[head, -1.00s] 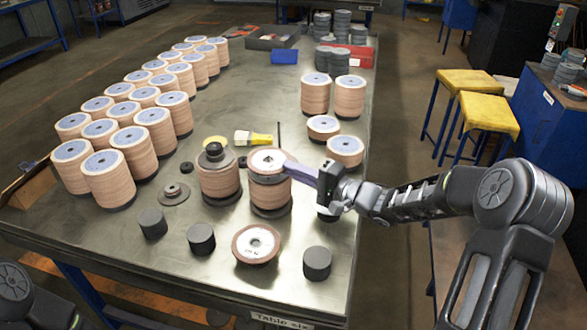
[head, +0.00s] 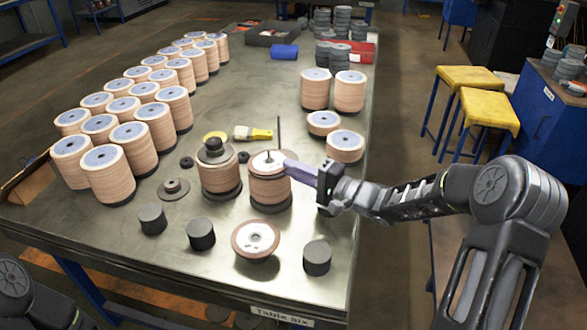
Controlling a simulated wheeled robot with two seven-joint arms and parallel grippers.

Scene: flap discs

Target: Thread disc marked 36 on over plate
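A flap disc (head: 264,161) with a pale label lies at the top of the middle stack (head: 270,188), a tan stack on a dark base. A dark pin tip shows through its centre hole. My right gripper (head: 290,170) reaches in from the right, its fingers at the disc's right edge, and appears shut on it. The disc's number is too small to read. Another disc (head: 255,238) with a white label lies apart near the front edge. My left gripper is out of view; only part of my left arm shows at lower left.
A second stack (head: 219,178) topped by a dark knob stands just left. Dark cylinders (head: 201,234) stand in front. Many tan stacks (head: 130,145) fill the left side. A yellow brush (head: 253,133) and a thin upright rod (head: 279,132) are behind. The table's (head: 210,275) front strip is mostly clear.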

